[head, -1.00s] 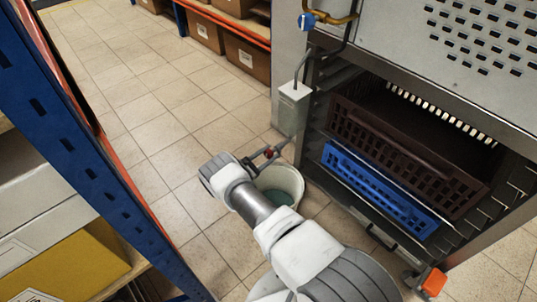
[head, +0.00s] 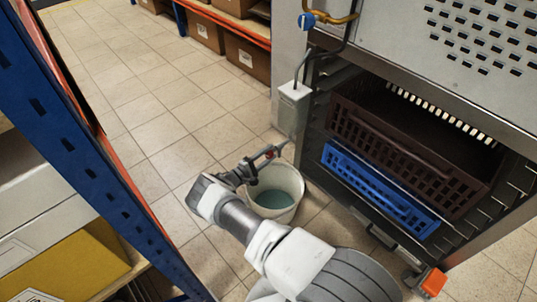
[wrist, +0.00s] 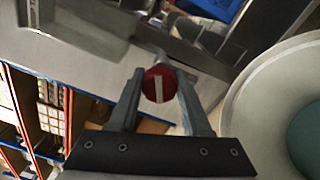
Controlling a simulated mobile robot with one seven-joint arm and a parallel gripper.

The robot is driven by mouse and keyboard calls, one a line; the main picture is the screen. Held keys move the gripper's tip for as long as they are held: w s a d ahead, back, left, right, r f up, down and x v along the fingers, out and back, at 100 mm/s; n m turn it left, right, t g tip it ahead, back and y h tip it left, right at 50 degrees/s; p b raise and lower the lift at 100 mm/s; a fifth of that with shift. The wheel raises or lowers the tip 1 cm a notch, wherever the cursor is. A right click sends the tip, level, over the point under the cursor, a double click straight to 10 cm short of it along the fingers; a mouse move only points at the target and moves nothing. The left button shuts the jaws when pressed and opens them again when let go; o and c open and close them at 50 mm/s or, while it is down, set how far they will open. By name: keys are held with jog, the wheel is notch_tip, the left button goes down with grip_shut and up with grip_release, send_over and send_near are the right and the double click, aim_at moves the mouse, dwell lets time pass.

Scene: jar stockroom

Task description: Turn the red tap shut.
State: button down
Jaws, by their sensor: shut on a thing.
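The red tap (wrist: 158,84) is a round red knob with a pale stripe, which looks upright in the wrist view. My gripper (wrist: 160,92) is shut on it, one finger on each side. In the head view the red tap (head: 271,152) is a small red spot between my gripper's fingers (head: 264,158), low beside the cabinet and above a white bucket (head: 293,205). The tap's spout and stem are mostly hidden by my fingers and too small to make out.
The bucket holds greenish liquid. A blue tap (head: 306,21) sits higher on a brass pipe. A grey box (head: 293,100) hangs at the cabinet's side. Brown (head: 400,150) and blue crates (head: 372,188) fill the cabinet. A blue rack post (head: 75,140) stands left; tiled floor between is clear.

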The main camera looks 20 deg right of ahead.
jog(key=m, duration=0.5)
jog(key=shift+a, duration=0.1)
jog(key=shift+m, duration=0.5)
jog(key=shift+c, duration=1.8)
grip_release()
jog(key=p+v, duration=0.1)
jog(key=v, duration=0.6)
jog(key=shift+a, duration=0.25)
